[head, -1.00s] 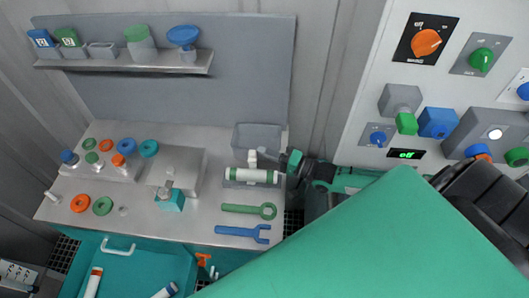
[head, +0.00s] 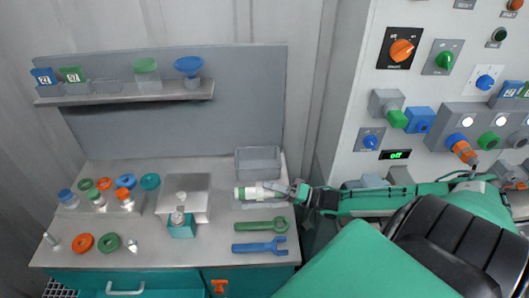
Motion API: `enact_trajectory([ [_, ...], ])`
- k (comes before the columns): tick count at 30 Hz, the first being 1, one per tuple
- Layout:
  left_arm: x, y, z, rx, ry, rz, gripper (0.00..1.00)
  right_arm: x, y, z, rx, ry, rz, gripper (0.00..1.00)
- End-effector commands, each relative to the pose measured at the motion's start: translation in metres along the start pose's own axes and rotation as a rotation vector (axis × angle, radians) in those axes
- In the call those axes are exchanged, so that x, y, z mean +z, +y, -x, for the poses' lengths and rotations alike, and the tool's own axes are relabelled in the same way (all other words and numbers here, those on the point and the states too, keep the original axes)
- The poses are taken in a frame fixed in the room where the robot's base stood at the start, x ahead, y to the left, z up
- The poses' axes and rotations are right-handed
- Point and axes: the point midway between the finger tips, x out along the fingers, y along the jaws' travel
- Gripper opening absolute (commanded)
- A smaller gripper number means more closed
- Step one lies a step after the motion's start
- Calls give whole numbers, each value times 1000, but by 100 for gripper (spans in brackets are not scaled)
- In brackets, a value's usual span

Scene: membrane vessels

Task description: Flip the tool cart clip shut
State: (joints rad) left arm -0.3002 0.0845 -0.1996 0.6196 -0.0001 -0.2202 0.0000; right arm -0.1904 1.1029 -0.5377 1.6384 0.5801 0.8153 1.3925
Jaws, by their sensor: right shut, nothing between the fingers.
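The tool cart (head: 150,245) has a grey top and a teal front. An orange clip (head: 219,287) sits on its front below the top edge, near the bottom of the picture; it is too small to tell whether it is open or shut. My right gripper (head: 279,189) is shut and empty over the right side of the cart top, well above and right of the orange clip. It overlaps the right end of a white cylinder with green bands (head: 247,193); I cannot tell whether they touch. My left gripper is not in view.
A green wrench (head: 255,225) and a blue wrench (head: 260,247) lie in front of the cylinder. A grey bin (head: 258,160) stands behind it. A metal block (head: 186,190), a teal fixture (head: 181,229) and several coloured rings and caps fill the left. A control panel (head: 420,75) rises at right.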

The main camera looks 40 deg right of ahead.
Motion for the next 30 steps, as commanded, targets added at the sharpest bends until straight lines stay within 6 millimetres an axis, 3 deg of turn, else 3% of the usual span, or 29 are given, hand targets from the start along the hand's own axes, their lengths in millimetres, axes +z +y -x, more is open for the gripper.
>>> enact_trajectory([
  [12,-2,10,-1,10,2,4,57,9,8,8,1,0,0,0],
  [30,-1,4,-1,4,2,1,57,13,10,10,3,-2,-1,0],
])
